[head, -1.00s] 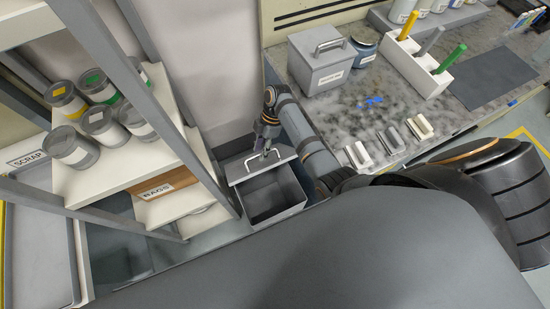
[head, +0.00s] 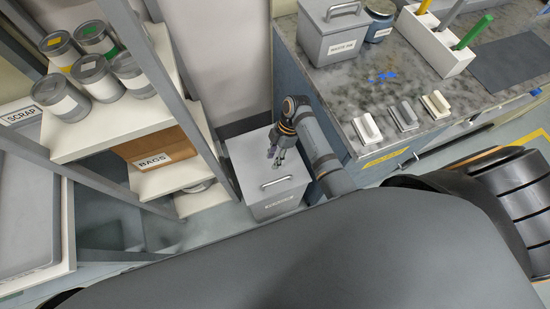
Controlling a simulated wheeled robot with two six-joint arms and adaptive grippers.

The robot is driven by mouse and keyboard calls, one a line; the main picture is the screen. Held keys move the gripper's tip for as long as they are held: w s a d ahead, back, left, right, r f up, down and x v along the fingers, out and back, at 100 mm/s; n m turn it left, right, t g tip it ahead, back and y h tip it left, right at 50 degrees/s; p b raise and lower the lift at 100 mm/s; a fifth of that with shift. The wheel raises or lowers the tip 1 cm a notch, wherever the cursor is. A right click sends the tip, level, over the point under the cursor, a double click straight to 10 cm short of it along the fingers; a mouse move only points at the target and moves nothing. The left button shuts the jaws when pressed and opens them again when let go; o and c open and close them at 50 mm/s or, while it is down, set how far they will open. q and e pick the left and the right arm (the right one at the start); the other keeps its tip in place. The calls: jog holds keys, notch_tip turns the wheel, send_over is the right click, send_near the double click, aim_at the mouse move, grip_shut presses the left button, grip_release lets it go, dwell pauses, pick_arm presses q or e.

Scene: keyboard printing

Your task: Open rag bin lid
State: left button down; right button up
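The grey rag bin (head: 258,208) stands on the floor between the shelf and the counter. Its lid (head: 245,157) lies flat over the top, and the inside is hidden. A light bar handle (head: 277,182) sits near the lid's front edge, above a label on the bin's front that is too small to read. My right gripper (head: 276,161) points down over the lid, just behind the handle and apart from it. Its fingers look spread, with nothing between them. My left gripper is not in view.
At left, a shelf (head: 118,130) holds several cans and a box labelled BAGS (head: 160,148). The counter (head: 345,95) at right carries a grey lidded box (head: 335,35), a blue jar (head: 380,22) and several small blocks. My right forearm runs close beside the counter's edge.

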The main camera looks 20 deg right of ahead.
dwell(0.3)
jog(key=s+d+r+m+t+h, duration=0.55)
jog(key=s+d+r+m, duration=0.35)
jog(key=d+r+m, duration=0.6)
notch_tip(320, 180, down, 17)
jog(key=a+m, duration=0.2)
jog(key=s+d+f, duration=0.1)
jog(key=s+f, duration=0.4)
jog(key=f, duration=0.5)
jog(key=s+d+f+g, duration=0.1)
jog(key=s+f, duration=0.4)
jog(key=f, duration=0.6)
jog(key=shift+f+m, duration=0.3)
jog(key=shift+g, duration=0.55)
jog(key=s+f, duration=0.2)
jog(key=s, duration=0.1)
jog(key=s+f, duration=0.2)
jog(key=s, duration=0.2)
jog(key=s+f, duration=0.2)
jog(key=s, duration=0.2)
jog(key=shift+s+d, duration=0.1)
jog(key=shift+d, duration=0.05)
